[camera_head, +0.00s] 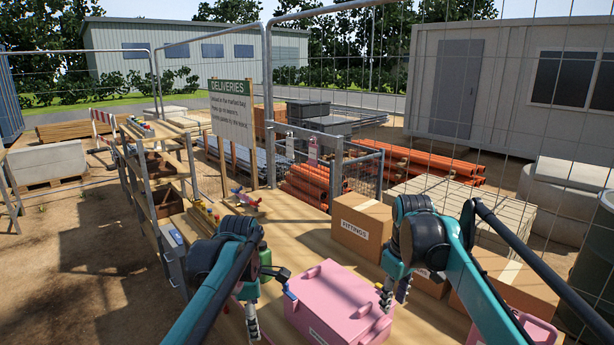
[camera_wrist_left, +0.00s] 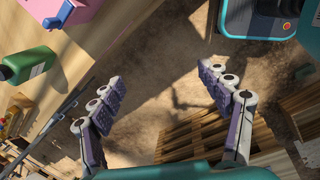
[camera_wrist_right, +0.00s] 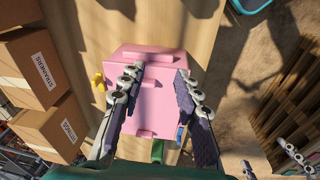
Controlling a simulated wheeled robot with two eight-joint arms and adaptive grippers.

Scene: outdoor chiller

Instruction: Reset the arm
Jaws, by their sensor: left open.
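My right gripper (camera_head: 394,292) hangs over the right side of a pink lidded box (camera_head: 335,300) on the wooden table. In the right wrist view its fingers (camera_wrist_right: 159,70) are apart, with the pink box (camera_wrist_right: 152,105) below and nothing seen held. My left gripper (camera_head: 251,318) is low at the left of the box, partly hidden by its own arm. In the left wrist view its fingers (camera_wrist_left: 160,75) are spread wide over bare ground past the table edge, empty. A corner of the pink box (camera_wrist_left: 82,12) shows at upper left there.
A green bottle (camera_wrist_left: 32,65) stands on the table near the pink box. Cardboard boxes, one marked FITTINGS (camera_head: 362,222), line the table's right side. A wooden shelf rack (camera_head: 150,185) stands at left. A wire fence and DELIVERIES sign (camera_head: 232,108) are behind. A timber pallet (camera_wrist_left: 215,135) lies below.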

